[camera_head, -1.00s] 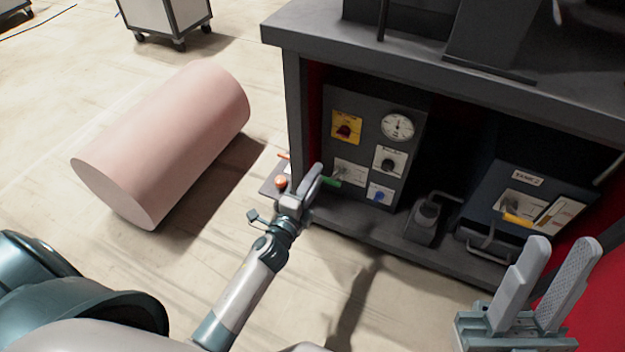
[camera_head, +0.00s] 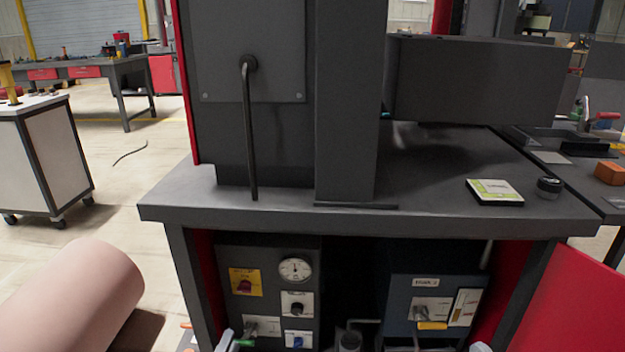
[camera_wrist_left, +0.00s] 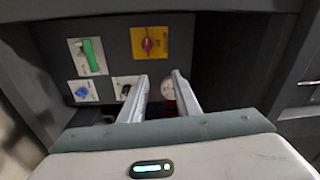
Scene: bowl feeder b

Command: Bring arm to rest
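My left gripper (camera_wrist_left: 161,77) is open in the left wrist view, its two fingers apart with nothing held between them. It points at the grey control panel (camera_wrist_left: 115,40), and part of a dial (camera_wrist_left: 168,89) shows between the fingers. A green handle (camera_wrist_left: 92,55) on the panel is to the left of the fingers, apart from them. In the head view only a pale finger of the left gripper (camera_head: 226,340) shows at the bottom edge, by the panel. A pale tip of my right gripper (camera_head: 480,347) shows at the bottom edge; its opening is hidden.
A dark workbench (camera_head: 300,213) stands ahead, with a card (camera_head: 494,192) on top. The control panel (camera_head: 262,325) and a blue-grey box (camera_head: 432,280) sit beneath. A pink cylinder (camera_head: 75,295) lies on the floor at left, near a white cart (camera_head: 55,150). Floor shows between.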

